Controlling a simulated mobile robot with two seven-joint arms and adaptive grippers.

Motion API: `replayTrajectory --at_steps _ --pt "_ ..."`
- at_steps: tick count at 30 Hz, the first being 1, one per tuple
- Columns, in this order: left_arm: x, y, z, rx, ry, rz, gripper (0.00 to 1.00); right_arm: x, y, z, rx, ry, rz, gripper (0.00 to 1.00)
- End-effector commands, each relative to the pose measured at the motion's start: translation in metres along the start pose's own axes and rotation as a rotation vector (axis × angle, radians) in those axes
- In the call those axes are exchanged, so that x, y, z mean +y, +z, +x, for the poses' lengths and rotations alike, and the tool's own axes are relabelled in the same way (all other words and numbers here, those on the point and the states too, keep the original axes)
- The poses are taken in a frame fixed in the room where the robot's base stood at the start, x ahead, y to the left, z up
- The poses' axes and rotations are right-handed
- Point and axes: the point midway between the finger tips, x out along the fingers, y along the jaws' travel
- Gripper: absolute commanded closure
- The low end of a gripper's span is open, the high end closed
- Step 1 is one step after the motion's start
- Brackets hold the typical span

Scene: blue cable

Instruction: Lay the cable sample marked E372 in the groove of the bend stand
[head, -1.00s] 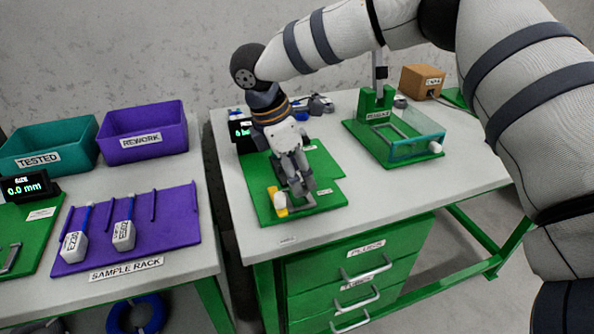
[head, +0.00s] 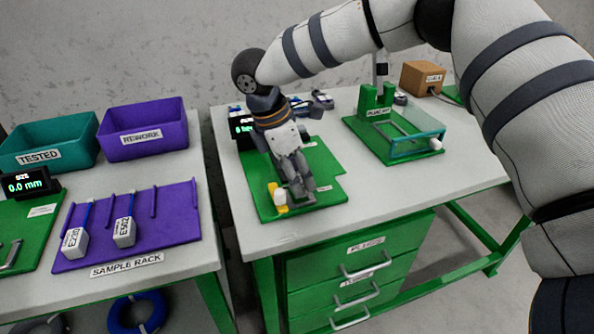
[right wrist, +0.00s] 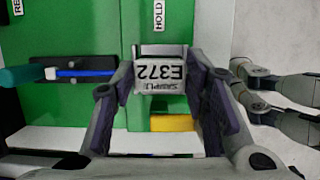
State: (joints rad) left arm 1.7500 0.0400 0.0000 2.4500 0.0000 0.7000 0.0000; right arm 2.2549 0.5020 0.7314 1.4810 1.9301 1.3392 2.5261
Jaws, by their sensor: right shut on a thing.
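My right gripper (head: 297,188) is low over the front of a green stand (head: 328,170) on the right bench. In the right wrist view it is shut on a pale block marked E372 (right wrist: 162,72), its lettering upside down. A straight blue cable (right wrist: 85,73) runs over a dark bar (right wrist: 50,68) towards this block. The finger hides where they meet, and I cannot tell whether the cable sits in a groove. Jointed grey fingers, apparently my left gripper (right wrist: 248,90), show apart and empty at the right edge of the wrist view. The head view does not show them.
A purple sample rack (head: 178,220) on the left bench holds two other samples (head: 124,232). Teal (head: 50,145) and purple (head: 143,135) bins stand behind it. A yellow piece (head: 273,190) is beside my right gripper. Another green fixture (head: 400,130) stands further right.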

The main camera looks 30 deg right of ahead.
Motion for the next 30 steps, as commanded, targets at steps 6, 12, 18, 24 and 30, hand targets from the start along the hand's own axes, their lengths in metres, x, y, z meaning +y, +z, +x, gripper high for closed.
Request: replayTrajectory --at_steps 6,12,18,24,30 --pt "0.000 0.000 0.000 0.001 0.000 0.000 0.60 0.000 -0.001 0.003 -0.001 0.000 0.000 0.88" --pt "0.000 0.000 0.000 0.002 0.000 0.000 0.60 0.000 -0.002 0.006 0.000 0.001 0.000 0.88" --pt "0.000 0.000 -0.001 0.002 0.000 0.000 0.60 0.000 -0.003 0.008 0.000 0.002 0.000 0.88" --pt "0.000 -0.001 -0.001 0.002 0.000 0.000 0.60 0.000 -0.004 0.011 0.000 0.001 0.000 0.88" --pt "0.000 -0.001 -0.001 0.002 0.000 0.000 0.60 0.000 -0.005 0.014 -0.001 0.001 0.000 0.88"
